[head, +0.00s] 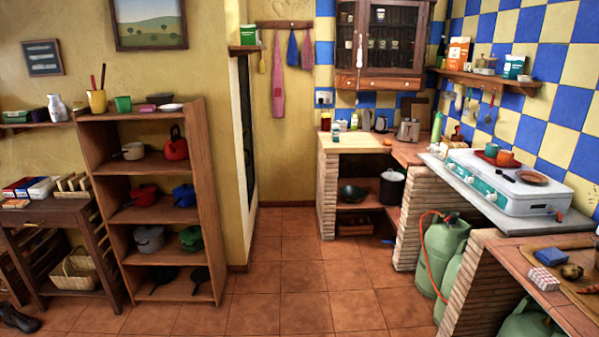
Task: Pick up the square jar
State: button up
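I cannot tell for sure which thing is the square jar. A small jar-like container (335,132) with a greenish top stands near the front of the light wooden worktop (352,145) in the middle of the head view. It is too small to tell whether it is square. Small jars also stand behind the doors of the wall cabinet (381,38). My gripper is not in view.
A kettle (366,119) and toaster (408,130) stand behind and right of the worktop. A stove (505,183) is on the right counter above green gas bottles (443,247). A wooden shelf unit (162,215) stands left. The tiled floor (300,265) between is clear.

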aim_at(489, 66)
jog(key=i+l, duration=0.2)
jog(key=i, duration=0.3)
jog(key=i+l, duration=0.2)
jog(key=i, duration=0.25)
jog(key=i+l, duration=0.2)
jog(key=i, duration=0.3)
jog(key=i+l, duration=0.2)
jog(key=i, duration=0.3)
jog(key=i+l, duration=0.15)
jog(key=i, duration=0.3)
jog(key=i+l+z, duration=0.1)
jog(key=i, duration=0.4)
jog(key=l+z, duration=0.1)
jog(key=z, duration=1.15)
